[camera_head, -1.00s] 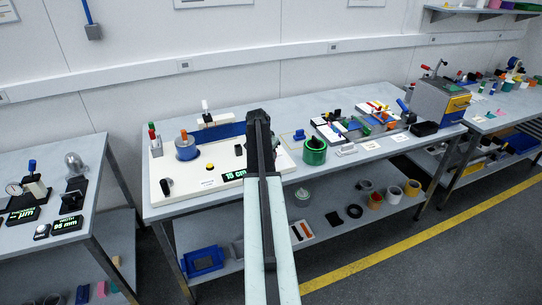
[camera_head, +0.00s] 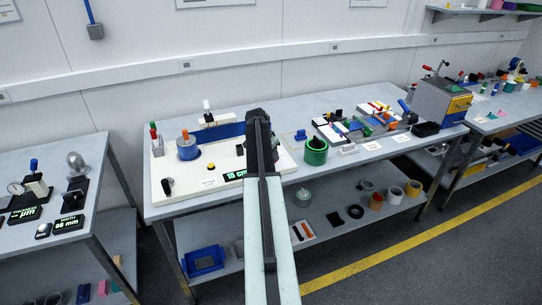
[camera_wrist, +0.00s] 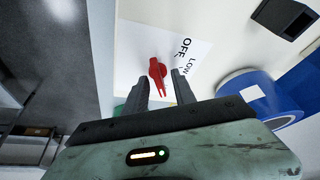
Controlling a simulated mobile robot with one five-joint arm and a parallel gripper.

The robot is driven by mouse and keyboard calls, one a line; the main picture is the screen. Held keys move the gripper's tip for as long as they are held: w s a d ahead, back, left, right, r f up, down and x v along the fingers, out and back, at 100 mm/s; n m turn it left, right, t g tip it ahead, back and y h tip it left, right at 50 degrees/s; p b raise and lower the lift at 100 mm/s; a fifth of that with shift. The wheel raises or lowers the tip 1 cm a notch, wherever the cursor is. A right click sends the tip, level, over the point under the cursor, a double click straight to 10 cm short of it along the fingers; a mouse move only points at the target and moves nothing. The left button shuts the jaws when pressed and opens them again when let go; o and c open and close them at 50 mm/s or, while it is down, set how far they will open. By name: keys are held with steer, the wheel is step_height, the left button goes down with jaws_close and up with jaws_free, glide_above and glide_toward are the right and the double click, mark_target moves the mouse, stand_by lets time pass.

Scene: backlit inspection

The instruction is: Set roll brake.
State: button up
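In the wrist view a red pointer-shaped knob (camera_wrist: 157,72) sits on a white label with the words OFF and LOW, on a pale panel. My gripper (camera_wrist: 160,80) is open, with its two dark fingers apart. The knob shows between and just beyond the fingertips; I cannot tell whether they touch it. A blue roll (camera_wrist: 240,86) with a white patch is right of the fingers. In the head view a blue roll (camera_head: 187,150) with an orange top stands on the white board (camera_head: 200,169). My arm hides the board's right part, and the red knob does not show there.
A black object (camera_wrist: 287,17) is at the upper right of the wrist view. In the head view a green ring (camera_head: 316,152) stands right of my arm, and a small black knob (camera_head: 167,186) is at the board's left front. The blue strip (camera_head: 220,132) runs behind the roll.

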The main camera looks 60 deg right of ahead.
steer(key=p+v, duration=0.7)
steer(key=shift+a+r, duration=0.2)
steer(key=shift+r, duration=0.15)
